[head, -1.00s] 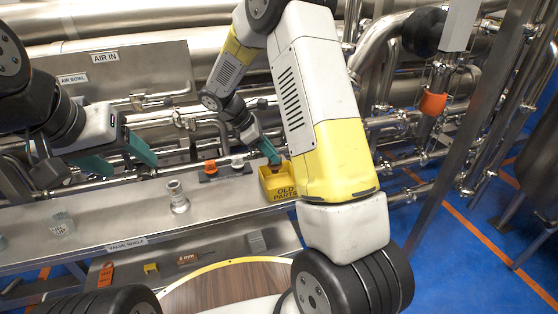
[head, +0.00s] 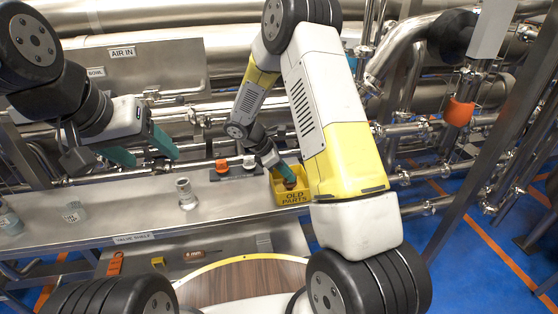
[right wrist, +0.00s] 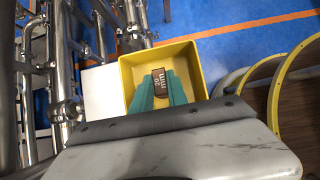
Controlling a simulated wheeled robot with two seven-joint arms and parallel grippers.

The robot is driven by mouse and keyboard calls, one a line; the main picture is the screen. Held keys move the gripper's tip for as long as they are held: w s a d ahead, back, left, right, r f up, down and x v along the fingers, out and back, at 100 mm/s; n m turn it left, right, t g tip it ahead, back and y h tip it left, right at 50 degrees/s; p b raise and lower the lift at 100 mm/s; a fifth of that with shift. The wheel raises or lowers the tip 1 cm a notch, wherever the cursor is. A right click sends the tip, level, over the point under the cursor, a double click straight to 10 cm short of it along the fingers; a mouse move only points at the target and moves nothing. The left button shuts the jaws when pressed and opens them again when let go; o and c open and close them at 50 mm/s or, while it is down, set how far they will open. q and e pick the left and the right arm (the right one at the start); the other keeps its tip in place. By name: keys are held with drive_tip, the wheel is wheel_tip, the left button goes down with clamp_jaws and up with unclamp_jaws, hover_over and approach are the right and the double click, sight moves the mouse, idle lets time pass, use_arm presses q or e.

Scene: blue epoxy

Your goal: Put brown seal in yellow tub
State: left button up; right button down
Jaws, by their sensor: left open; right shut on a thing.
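The yellow tub (head: 292,197), labelled OLD PARTS, stands at the right end of the steel shelf. It also shows in the right wrist view (right wrist: 194,50). My right gripper (head: 290,181) is shut on the brown seal (right wrist: 159,82), which carries pale "mm" lettering in the right wrist view. The gripper's green fingers point into the tub's opening, with the seal between their tips. I cannot tell whether the seal touches the tub floor. The seal shows small and dark in the head view (head: 290,184). My left gripper (head: 144,152) is open and empty above the shelf's left part.
The shelf (head: 150,215) holds a metal fitting (head: 187,194), a glass jar (head: 74,212), another jar (head: 9,219) at the far left, and a dark block with orange and white knobs (head: 236,169) left of the tub. Pipes run behind. A lower shelf carries small tagged parts.

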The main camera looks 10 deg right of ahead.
drive_tip(key=shift+f, duration=0.2)
drive_tip(key=c, duration=1.3)
unclamp_jaws()
drive_tip(key=shift+r, duration=0.2)
drive_tip(key=v, duration=1.1)
drive_tip(key=s+d+r+m+t+y, duration=0.1)
drive_tip(key=s+d+r+m+y, duration=0.1)
drive_tip(key=s+r+m, duration=0.35)
drive_tip(key=s+d+r+m+y, duration=0.2)
drive_tip(key=s+r+m+y, duration=0.1)
drive_tip(key=s+r, duration=0.4)
drive_tip(key=s+r+m+t+y, duration=0.4)
drive_tip(key=s+r+m, duration=0.3)
drive_tip(key=s, duration=0.5)
drive_tip(key=shift+r+m+t, duration=0.2)
drive_tip(key=shift+m+t, duration=0.3)
drive_tip(key=shift+m, duration=0.65)
